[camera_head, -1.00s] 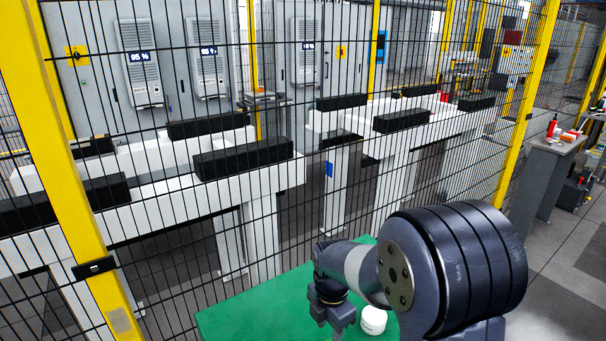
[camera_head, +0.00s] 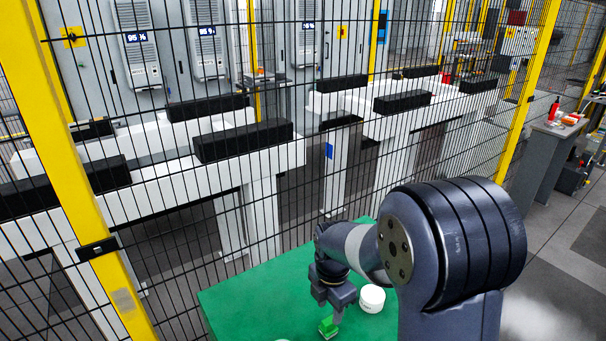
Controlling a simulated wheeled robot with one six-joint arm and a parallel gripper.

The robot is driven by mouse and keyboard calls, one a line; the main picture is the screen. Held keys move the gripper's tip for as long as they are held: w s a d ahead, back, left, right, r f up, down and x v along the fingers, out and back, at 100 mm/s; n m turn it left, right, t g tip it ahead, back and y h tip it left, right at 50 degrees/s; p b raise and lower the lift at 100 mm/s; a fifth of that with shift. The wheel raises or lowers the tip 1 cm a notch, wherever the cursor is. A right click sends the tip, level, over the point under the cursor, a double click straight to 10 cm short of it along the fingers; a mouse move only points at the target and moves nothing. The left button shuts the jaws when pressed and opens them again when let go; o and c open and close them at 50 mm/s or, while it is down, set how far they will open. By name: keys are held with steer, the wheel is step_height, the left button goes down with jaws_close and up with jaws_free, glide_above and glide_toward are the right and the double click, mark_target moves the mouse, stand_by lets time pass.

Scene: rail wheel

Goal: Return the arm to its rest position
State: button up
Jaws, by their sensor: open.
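My gripper (camera_head: 334,312) hangs low over the green tabletop (camera_head: 255,300), at the end of my bent arm. It is open. A small bright green block (camera_head: 328,328) shows right at its fingertips; whether it touches the fingers or stands on the table I cannot tell. A white round container (camera_head: 372,298) stands upright on the table just right of the gripper, apart from it. My large dark arm joint hides the table's right part.
A black wire fence with yellow posts (camera_head: 90,210) stands behind and left of the table. White machine frames with black blocks (camera_head: 243,141) lie beyond it. A grey stand (camera_head: 545,165) with small items is at the right. Floor at the lower right is clear.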

step_height(320, 180, up, 4)
steer(key=shift+w+f, duration=0.1)
steer(key=shift+f, duration=0.05)
steer(key=shift+s+a+r, duration=0.1)
steer(key=shift+s+r, duration=0.15)
steer(key=s+a+f+m+g+h+b, duration=0.1)
steer(key=a+m, duration=0.3)
steer(key=m, duration=0.4)
steer(key=s+a+f+m+g+h+b, duration=0.1)
steer(key=s+a+f+m+g, duration=0.2)
steer(key=m, duration=0.6)
steer(key=shift+s+a+m+g, duration=0.25)
steer(key=shift+a+m+g, duration=0.05)
steer(key=shift+a+g, duration=0.3)
steer(key=shift+d, duration=0.1)
